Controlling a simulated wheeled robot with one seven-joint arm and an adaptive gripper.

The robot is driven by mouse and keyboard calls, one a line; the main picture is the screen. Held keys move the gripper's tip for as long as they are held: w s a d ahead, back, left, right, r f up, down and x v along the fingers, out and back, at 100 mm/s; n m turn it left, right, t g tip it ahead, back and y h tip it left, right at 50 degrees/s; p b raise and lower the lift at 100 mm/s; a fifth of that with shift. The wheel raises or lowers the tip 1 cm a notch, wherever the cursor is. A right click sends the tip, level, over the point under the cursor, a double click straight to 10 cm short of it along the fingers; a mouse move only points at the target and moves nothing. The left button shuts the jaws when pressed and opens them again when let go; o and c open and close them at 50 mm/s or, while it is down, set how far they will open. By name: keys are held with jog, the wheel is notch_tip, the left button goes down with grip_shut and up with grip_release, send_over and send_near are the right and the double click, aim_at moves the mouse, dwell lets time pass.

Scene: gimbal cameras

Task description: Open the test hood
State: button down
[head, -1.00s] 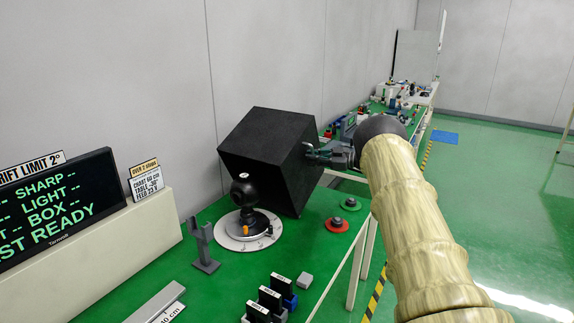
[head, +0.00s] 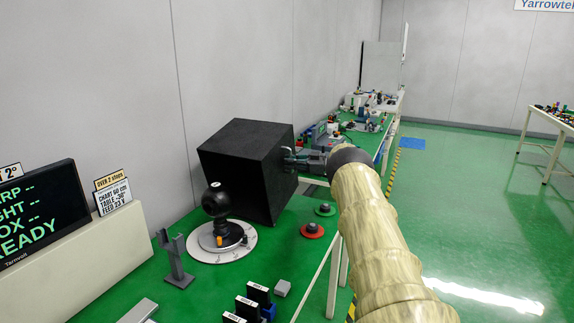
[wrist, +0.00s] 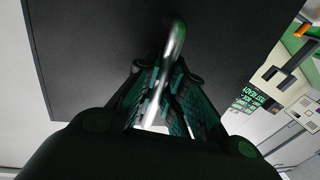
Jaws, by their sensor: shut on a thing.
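The test hood (head: 240,165) is a large black box, tilted up at an angle over the back of the green bench, behind the round turntable. Its dark side fills much of the wrist view (wrist: 90,60). My gripper (head: 293,158) is at the hood's right side. In the wrist view my gripper (wrist: 158,100) is shut on a shiny metal bar handle (wrist: 174,48) on the hood. A black ball-shaped camera (head: 216,199) stands on the white graduated turntable (head: 246,247) in front of the hood. The hood's inside is hidden from the head view.
A red button (head: 311,231) and a green button (head: 325,210) sit right of the turntable. A grey forked stand (head: 176,262), black labelled blocks (head: 256,293) and a display (head: 38,215) are at the front left. Another cluttered bench (head: 545,120) stands far right.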

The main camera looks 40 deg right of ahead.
jog(key=shift+s+d+f, duration=0.15)
jog(key=shift+f, duration=0.05)
jog(key=c, duration=1.5)
grip_release()
jog(key=shift+s+d, duration=0.1)
jog(key=shift+d, duration=0.05)
jog(key=shift+w, duration=0.25)
jog(key=v, duration=1.2)
jog(key=shift+s+d, duration=0.1)
jog(key=shift+d, duration=0.25)
jog(key=shift+r, duration=0.15)
